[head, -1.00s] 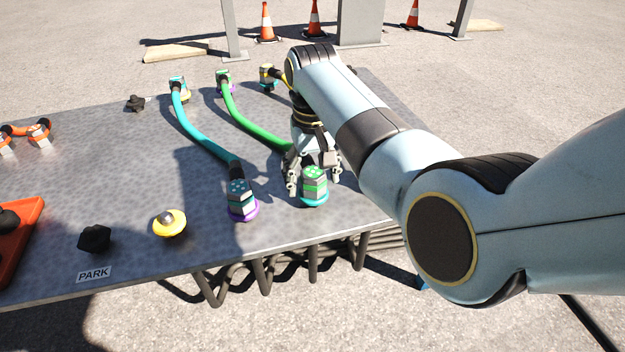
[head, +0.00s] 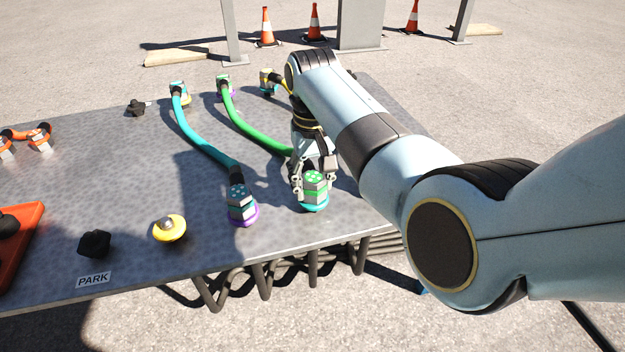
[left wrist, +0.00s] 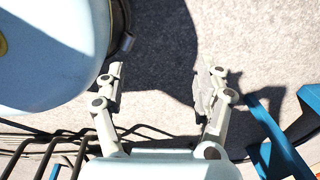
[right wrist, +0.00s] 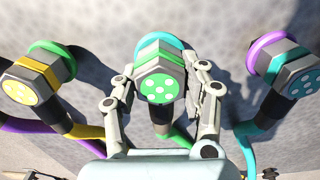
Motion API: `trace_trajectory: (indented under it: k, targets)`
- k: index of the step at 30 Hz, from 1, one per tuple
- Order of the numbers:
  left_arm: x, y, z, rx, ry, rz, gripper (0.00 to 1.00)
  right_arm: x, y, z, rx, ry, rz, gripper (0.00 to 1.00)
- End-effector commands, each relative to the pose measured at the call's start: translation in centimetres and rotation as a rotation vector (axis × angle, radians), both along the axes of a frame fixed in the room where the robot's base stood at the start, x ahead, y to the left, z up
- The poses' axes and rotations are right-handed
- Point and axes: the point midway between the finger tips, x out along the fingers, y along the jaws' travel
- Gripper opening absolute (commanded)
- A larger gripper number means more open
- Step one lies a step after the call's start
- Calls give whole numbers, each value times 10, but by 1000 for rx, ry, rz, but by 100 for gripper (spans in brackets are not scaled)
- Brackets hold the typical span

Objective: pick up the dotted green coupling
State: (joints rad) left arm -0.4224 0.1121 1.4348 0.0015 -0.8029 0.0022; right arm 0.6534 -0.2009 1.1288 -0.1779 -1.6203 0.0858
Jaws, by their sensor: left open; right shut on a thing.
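The dotted green coupling (head: 316,184) stands on a teal socket (head: 318,205) near the table's front edge, at the near end of the green cable (head: 250,130). In the right wrist view its white-dotted green face (right wrist: 160,88) lies between the fingers, with part of the teal ring (right wrist: 172,42) behind it. My right gripper (head: 314,176) is shut on the coupling, one finger on each side. I cannot see any gap under the coupling. My left gripper (left wrist: 164,82) is open and empty above the pavement, and is out of the head view.
A teal dotted coupling (head: 240,203) stands on a purple socket to the left. A yellow dotted coupling (right wrist: 35,82) on a green ring shows in the right wrist view. A yellow socket (head: 169,228), a black knob (head: 94,244) and an orange tray (head: 22,250) lie further left.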

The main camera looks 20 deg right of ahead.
Motion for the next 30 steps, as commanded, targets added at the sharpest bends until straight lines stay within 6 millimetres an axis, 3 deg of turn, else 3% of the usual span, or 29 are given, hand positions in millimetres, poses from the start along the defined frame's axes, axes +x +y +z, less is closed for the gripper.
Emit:
trace_trajectory:
  k: [8, 19, 30]
  targets:
    - [-34, 11, -23, 7, 20, 6, 71, 2, 0, 30, 1, -8, 0, 5]
    - [-100, 25, -47, 16, 38, 18, 71, 2, 0, 78, 0, -8, 0, 5]
    - [-99, 21, -26, 10, 21, 20, 71, 2, 0, 113, 0, -6, 0, 5]
